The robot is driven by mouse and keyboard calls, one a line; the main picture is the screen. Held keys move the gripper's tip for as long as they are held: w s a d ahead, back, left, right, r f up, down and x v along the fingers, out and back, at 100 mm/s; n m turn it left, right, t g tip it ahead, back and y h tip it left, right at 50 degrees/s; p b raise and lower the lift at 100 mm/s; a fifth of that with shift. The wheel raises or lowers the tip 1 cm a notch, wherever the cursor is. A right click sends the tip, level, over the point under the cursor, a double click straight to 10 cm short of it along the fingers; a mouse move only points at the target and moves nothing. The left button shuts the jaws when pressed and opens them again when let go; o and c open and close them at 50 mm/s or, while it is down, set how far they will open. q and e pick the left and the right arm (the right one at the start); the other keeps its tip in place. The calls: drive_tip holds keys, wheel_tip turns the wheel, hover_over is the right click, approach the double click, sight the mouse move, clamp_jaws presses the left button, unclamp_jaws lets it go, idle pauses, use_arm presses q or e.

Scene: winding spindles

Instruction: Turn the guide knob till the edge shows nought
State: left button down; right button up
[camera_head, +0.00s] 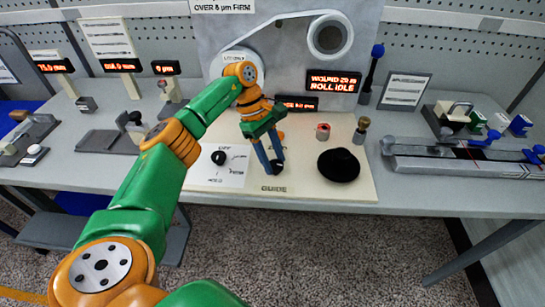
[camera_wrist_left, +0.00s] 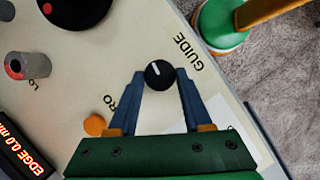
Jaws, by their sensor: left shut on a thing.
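The guide knob (camera_wrist_left: 159,74) is a small black knob with a white mark, beside the word GUIDE on the pale panel (camera_wrist_left: 95,65). My left gripper (camera_wrist_left: 158,82) has its blue fingers on either side of the knob, shut on it. In the head view, my left gripper (camera_head: 275,166) points down at the panel's front, with the knob (camera_head: 279,167) mostly hidden between the fingertips. The edge display (camera_wrist_left: 28,152) reads "EDGE 0.0" in the wrist view, cut off at the frame border. In the head view, the edge display (camera_head: 298,103) is partly covered by my arm and hard to read.
A large black knob (camera_head: 339,165) is right of the guide knob. A red-topped button (camera_head: 323,131) and a brass-topped post (camera_head: 361,129) stand behind. An orange button (camera_wrist_left: 95,125) is near one finger. Another display (camera_head: 333,84) reads "ROLL IDLE".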

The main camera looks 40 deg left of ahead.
use_arm(q)
drive_tip(key=shift+c, duration=1.8)
unclamp_jaws()
drive_tip(key=v, duration=0.7)
